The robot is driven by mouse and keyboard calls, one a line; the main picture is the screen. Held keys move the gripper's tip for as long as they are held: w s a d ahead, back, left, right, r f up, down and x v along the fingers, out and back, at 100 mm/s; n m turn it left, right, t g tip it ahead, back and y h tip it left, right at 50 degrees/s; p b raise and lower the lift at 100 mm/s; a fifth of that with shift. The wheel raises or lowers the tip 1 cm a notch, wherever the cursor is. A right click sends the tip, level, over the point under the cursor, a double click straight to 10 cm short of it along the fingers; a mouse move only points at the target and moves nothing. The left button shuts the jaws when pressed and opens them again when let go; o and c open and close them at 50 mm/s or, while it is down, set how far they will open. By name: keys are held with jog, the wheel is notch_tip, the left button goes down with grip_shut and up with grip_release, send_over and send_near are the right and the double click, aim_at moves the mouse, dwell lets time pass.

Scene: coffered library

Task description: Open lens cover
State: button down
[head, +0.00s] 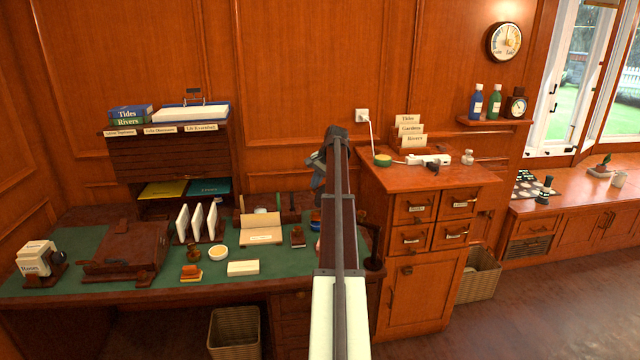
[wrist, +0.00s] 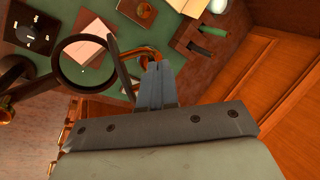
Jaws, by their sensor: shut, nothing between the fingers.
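A dark round lens frame (wrist: 64,62) on a jointed arm stands over the desk in the wrist view. Green desktop and paper show through its ring. A thin dark piece (wrist: 122,72) stands at the ring's right side, seen nearly edge-on; it may be the lens cover, but I cannot be sure. A brassy curved part lies near it. My gripper (wrist: 157,66) is shut and empty, its fingertips right of the thin piece; I cannot tell whether they touch. In the head view my arm hides most of the magnifier; a dark stand (head: 375,236) shows right of it.
The green-topped desk (head: 120,282) holds a brown case (head: 125,250), white cards, a round dish and small boxes. A drawer cabinet (head: 430,178) stands close on the right.

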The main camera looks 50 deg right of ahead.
jog(key=shift+w+f, duration=0.15)
jog(key=shift+w, duration=0.4)
dwell(0.5)
jog(key=shift+r, duration=0.7)
notch_tip(320, 180, up, 14)
jog(key=s, duration=0.2)
jog(key=shift+f, duration=0.15)
